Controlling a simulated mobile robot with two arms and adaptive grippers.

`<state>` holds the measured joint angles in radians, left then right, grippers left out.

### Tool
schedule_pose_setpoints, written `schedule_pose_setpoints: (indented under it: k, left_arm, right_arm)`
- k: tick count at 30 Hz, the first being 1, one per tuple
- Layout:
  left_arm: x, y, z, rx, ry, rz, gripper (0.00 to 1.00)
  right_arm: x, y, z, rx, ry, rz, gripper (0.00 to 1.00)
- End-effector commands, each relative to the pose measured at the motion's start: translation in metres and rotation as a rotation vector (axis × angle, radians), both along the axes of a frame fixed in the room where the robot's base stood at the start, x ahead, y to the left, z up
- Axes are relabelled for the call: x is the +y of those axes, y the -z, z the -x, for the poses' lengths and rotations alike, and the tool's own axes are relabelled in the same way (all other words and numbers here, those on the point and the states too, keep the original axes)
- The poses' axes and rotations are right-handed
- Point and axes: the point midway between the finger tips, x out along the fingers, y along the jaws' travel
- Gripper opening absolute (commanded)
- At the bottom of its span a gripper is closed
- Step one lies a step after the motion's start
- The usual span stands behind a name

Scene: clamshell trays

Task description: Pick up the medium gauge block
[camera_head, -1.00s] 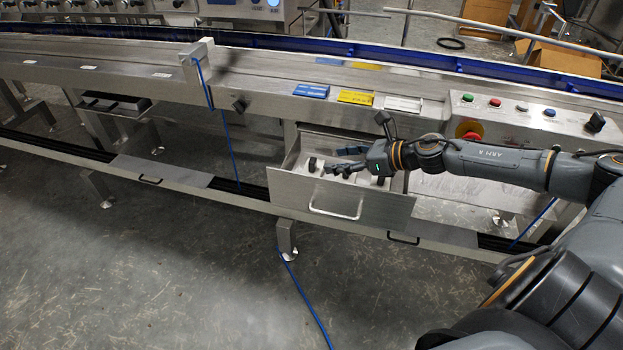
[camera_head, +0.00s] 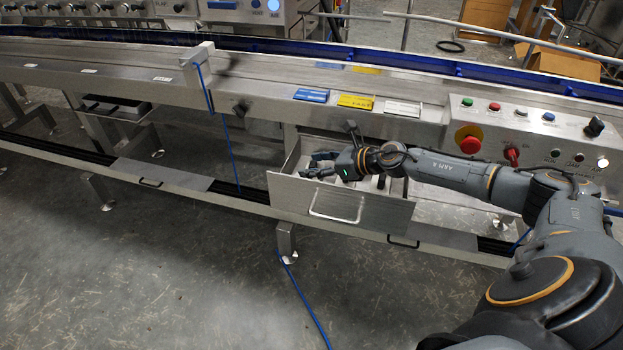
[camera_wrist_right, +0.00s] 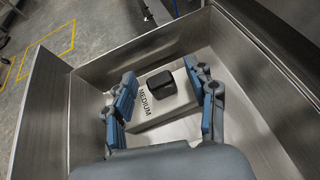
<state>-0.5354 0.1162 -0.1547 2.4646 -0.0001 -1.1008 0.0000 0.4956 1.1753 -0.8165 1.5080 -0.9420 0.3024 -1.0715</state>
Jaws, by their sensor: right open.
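The medium gauge block (camera_wrist_right: 178,103) is a light metal block marked MEDIUM with a black knob (camera_wrist_right: 160,84) on top. In the right wrist view it lies on the floor of the open drawer (camera_wrist_right: 55,110). My right gripper (camera_wrist_right: 160,80) is open, its blue-padded fingers on either side of the block, with space visible beside the knob. In the head view the right gripper (camera_head: 317,165) reaches into the left part of the drawer (camera_head: 340,203), and the hand hides most of the contents. My left gripper is not in view.
The drawer's metal walls stand close around the hand. Above it on the machine ledge lie blue (camera_head: 311,95), yellow (camera_head: 355,101) and white (camera_head: 402,108) plates. A control panel (camera_head: 530,125) with a red emergency button (camera_head: 468,138) is at the right.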

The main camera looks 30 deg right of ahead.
Motion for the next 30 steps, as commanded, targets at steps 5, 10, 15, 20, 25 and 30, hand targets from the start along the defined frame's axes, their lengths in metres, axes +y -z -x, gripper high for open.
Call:
schedule_pose_setpoints:
  k: [5, 10, 15, 20, 25, 30]
  left_arm:
    - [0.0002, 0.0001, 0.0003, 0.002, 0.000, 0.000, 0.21]
    - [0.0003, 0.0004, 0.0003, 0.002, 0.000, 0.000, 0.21]
    - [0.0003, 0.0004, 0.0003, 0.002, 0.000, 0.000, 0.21]
    - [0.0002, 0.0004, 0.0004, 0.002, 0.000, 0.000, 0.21]
    - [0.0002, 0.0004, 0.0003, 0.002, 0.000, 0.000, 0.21]
    - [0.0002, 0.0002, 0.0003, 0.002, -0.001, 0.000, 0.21]
  right_arm:
    - [0.0018, 0.0014, -0.0036, 0.000, 0.000, 0.000, 0.57]
    - [0.0017, 0.0014, -0.0032, 0.000, 0.000, 0.000, 0.47]
    - [0.0016, 0.0014, -0.0031, 0.000, 0.000, 0.000, 0.12]
    - [0.0016, 0.0015, -0.0031, 0.000, 0.000, 0.001, 0.00]
    - [0.0015, 0.0006, -0.0034, -0.002, 0.000, 0.001, 0.00]
    - [0.0014, 0.0005, -0.0034, -0.002, 0.000, 0.001, 0.00]
